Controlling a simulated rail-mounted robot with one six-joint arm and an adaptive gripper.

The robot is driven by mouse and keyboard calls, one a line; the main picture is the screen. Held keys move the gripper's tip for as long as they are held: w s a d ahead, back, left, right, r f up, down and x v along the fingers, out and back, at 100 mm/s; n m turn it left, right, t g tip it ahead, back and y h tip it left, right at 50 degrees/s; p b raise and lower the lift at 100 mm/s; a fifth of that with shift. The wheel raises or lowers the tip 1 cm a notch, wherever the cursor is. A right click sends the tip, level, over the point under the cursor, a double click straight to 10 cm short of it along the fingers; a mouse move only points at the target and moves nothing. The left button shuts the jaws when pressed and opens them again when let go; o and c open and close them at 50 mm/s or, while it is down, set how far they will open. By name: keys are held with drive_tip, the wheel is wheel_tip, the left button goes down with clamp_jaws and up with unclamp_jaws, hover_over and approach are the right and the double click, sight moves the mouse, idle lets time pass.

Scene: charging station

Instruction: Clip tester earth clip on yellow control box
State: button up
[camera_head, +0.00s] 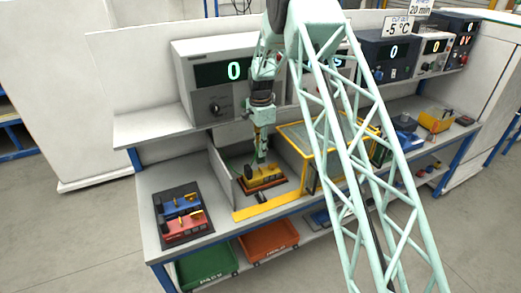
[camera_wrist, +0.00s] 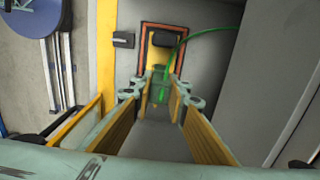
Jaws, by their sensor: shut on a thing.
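The yellow control box (camera_head: 266,173) sits in a grey walled bay on the bench in the head view. In the wrist view the yellow box (camera_wrist: 154,57) lies ahead, inside an orange-red frame, with a black part on it. My gripper (camera_head: 261,157) points down just above the box. In the wrist view my gripper (camera_wrist: 161,96) is shut on a green clip (camera_wrist: 160,84), the earth clip. A green cable (camera_wrist: 207,33) curves from it to the right. The clip's tip overlaps the box's near edge; I cannot tell whether they touch.
Grey walls and a yellow edge (camera_head: 265,207) bound the bay. A yellow-framed clear enclosure (camera_head: 306,150) stands close on the right. A dark mat (camera_head: 165,240) with blue and red boxes (camera_head: 186,227) lies on the left. Instruments with displays (camera_head: 206,77) stand behind on a shelf.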

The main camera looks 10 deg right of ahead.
drive_tip(key=shift+f+b, duration=1.55)
drive_tip(key=shift+f, duration=1.7)
drive_tip(key=shift+f, duration=0.1)
drive_tip(key=o, duration=1)
drive_tip(key=shift+c, duration=0.2)
wheel_tip(320, 180, up, 11)
drive_tip(key=shift+r, duration=0.5)
